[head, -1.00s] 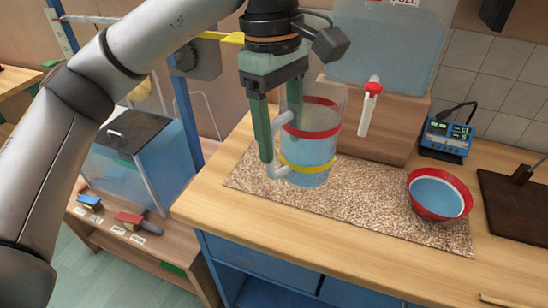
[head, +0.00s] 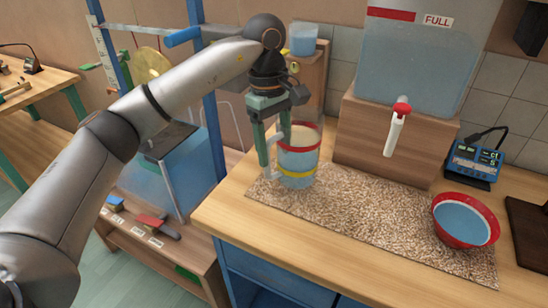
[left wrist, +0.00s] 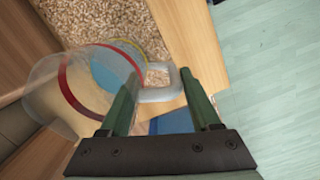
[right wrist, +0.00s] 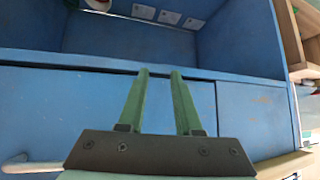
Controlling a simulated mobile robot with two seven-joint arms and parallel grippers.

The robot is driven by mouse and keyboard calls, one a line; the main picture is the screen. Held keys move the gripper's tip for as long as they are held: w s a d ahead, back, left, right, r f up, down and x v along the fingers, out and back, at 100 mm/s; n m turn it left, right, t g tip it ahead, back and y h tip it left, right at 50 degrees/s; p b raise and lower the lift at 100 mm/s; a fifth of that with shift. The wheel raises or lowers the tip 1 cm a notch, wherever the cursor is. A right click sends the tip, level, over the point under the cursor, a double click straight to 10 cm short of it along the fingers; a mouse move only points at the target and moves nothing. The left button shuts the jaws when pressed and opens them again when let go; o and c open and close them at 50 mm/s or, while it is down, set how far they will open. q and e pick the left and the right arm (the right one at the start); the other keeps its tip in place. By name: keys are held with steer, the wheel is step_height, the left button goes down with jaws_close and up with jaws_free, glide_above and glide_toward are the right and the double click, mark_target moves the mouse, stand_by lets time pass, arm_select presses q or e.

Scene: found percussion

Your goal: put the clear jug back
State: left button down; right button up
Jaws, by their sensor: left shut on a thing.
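The clear jug (head: 298,163), with a red band and a yellow band, stands about upright at the left end of the speckled mat (head: 355,205). It holds bluish water. I cannot tell whether its base touches the mat. My left gripper (head: 275,151) is shut on the jug's handle, at the jug's left side. The left wrist view shows the handle (left wrist: 163,94) between the fingers (left wrist: 158,88). My right gripper (right wrist: 159,75) is open and empty in front of a blue cabinet; it is out of the head view.
A wooden block (head: 390,140) carries a large water tank (head: 425,60) with a red-topped tap (head: 396,130). A red-rimmed bowl (head: 465,220) and a blue meter (head: 474,161) stand to the right. The middle of the mat is clear.

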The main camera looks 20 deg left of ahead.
mark_target(275, 175)
arm_select(q)
steer(key=shift+f, duration=1.6)
steer(key=shift+f, duration=0.15)
steer(key=shift+c, duration=0.5)
jaws_free()
step_height(275, 175, up, 12)
steer(key=a+p, duration=0.1)
steer(key=shift+w+a, duration=0.15)
steer(key=shift+w, duration=0.1)
